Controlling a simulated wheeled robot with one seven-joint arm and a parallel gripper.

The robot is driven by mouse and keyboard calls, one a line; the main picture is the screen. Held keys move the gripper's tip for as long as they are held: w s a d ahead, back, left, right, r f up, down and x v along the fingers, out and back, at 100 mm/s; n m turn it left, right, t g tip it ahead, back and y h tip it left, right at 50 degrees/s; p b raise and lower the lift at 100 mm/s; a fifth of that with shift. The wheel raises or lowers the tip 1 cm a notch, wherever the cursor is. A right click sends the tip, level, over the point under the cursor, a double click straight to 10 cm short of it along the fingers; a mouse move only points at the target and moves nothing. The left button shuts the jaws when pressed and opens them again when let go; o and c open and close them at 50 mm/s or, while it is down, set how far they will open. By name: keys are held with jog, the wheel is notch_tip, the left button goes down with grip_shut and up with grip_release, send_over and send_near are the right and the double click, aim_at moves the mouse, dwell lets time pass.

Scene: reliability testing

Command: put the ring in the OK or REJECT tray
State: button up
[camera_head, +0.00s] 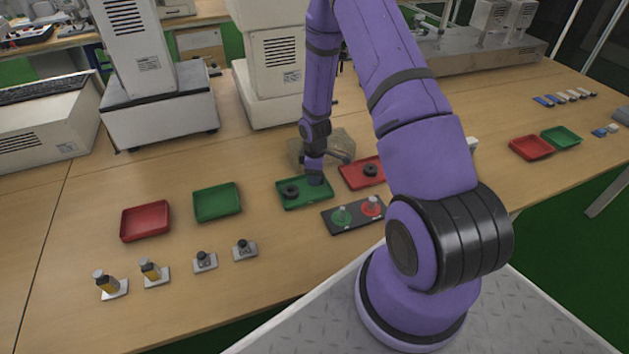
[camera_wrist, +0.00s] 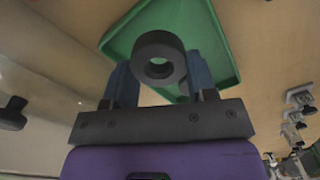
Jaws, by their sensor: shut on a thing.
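My gripper (camera_wrist: 160,78) is shut on a dark ring (camera_wrist: 147,46), which sits between the two blue-grey fingers in the wrist view. In the head view, my gripper (camera_head: 315,180) points down at the right part of a green tray (camera_head: 317,202). The tray also shows behind the ring in the wrist view (camera_wrist: 222,55). A dark round piece (camera_head: 291,191) is in this tray, left of the fingers; I cannot tell whether it is a separate ring. A red tray (camera_head: 350,181) beside it, to the right, holds another dark round piece (camera_head: 370,170).
A black plate (camera_head: 349,226) with a green and a red disc stands in front of these trays. Empty red (camera_head: 146,221) and green (camera_head: 217,202) trays are to the left, with several small parts on plates before them. A brownish block (camera_head: 338,145) is behind my gripper.

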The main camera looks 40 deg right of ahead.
jog(key=shift+f, duration=1.5)
jog(key=shift+f, duration=0.15)
jog(key=o, duration=0.9)
